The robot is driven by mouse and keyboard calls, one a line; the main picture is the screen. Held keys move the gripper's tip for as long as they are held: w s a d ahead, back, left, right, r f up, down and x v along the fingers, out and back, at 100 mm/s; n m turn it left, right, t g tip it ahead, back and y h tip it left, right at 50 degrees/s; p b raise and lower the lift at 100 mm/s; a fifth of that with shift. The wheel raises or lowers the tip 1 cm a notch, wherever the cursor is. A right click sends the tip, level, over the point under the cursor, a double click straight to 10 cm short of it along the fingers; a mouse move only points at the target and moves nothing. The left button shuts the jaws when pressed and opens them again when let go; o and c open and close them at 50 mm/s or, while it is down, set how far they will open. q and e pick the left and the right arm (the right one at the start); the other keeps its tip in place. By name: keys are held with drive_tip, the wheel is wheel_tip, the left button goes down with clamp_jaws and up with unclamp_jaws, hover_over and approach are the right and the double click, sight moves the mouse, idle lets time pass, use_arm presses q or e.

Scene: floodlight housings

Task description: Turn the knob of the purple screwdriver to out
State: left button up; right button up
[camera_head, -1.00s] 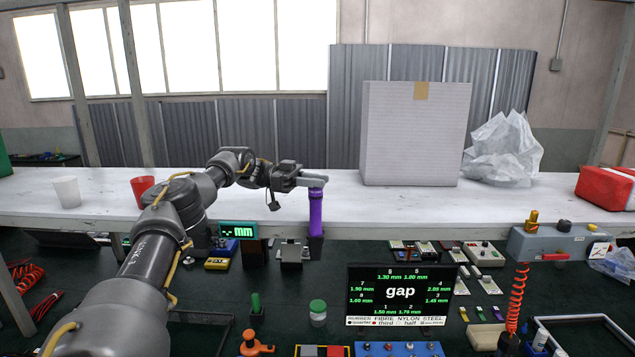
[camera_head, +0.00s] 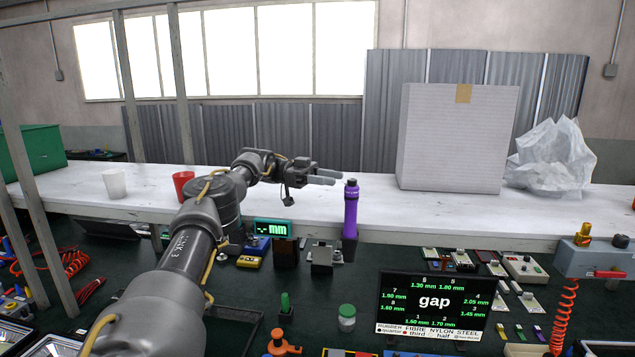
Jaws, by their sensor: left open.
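The knob's setting marks are too small to read. My right gripper is not in view.
A tall carton (camera_head: 455,140) and a crumpled clear bag (camera_head: 552,162) stand on the bench to the right. A red cup (camera_head: 183,185) and a white cup (camera_head: 114,184) stand to the left. A black "gap" display (camera_head: 434,303) stands below, in front of the screwdriver.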

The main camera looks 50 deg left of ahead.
use_arm(q)
drive_tip(key=v, duration=0.4)
drive_tip(key=shift+a, duration=0.15)
idle(0.6)
